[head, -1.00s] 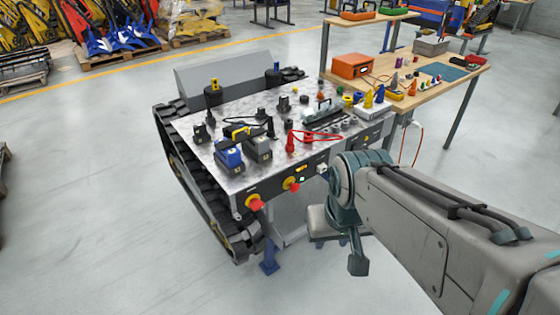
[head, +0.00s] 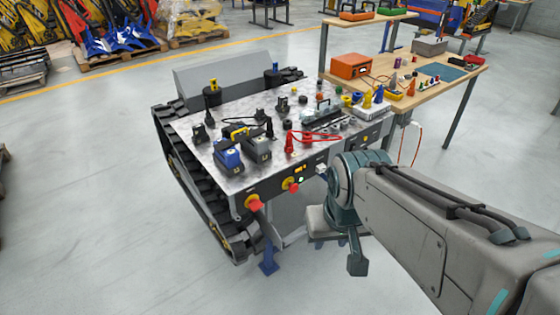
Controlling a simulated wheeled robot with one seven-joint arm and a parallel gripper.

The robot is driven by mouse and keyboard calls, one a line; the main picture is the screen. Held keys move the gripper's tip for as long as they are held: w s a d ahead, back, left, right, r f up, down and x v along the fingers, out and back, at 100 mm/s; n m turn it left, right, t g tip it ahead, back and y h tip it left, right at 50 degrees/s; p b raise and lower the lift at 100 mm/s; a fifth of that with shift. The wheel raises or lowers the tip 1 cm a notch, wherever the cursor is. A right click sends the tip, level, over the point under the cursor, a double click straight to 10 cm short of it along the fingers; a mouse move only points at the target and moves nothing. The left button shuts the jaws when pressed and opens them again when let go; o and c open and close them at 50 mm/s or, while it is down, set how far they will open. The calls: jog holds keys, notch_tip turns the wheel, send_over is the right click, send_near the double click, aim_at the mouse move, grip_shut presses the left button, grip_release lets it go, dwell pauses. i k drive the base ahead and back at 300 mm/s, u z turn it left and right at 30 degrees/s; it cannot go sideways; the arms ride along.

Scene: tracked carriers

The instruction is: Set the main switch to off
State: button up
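The tracked carrier's metal deck (head: 205,152) has a dark front panel facing me. On that panel, two red knobs on yellow plates stand out: one near the left corner (head: 255,203) and one further right (head: 291,186). I cannot tell which is the main switch, and their markings are too small to read. Small indicator lights or a display (head: 300,169) sit just above the right knob. My arm comes in from the right, and its joint stands close in front of the panel's right part.
Battery-like blocks (head: 229,157), red cables and several small parts crowd the deck. A black track (head: 190,175) runs along its left side. A wooden workbench (head: 463,85) with an orange box (head: 352,65) stands behind at the right. The floor at left is clear.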

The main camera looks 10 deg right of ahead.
aim_at(254, 205)
jog(key=u, duration=1.95)
jog(key=k, duration=1)
jog(key=z, duration=1.45)
jog(key=i, duration=0.5)
jog(key=z, duration=0.05)
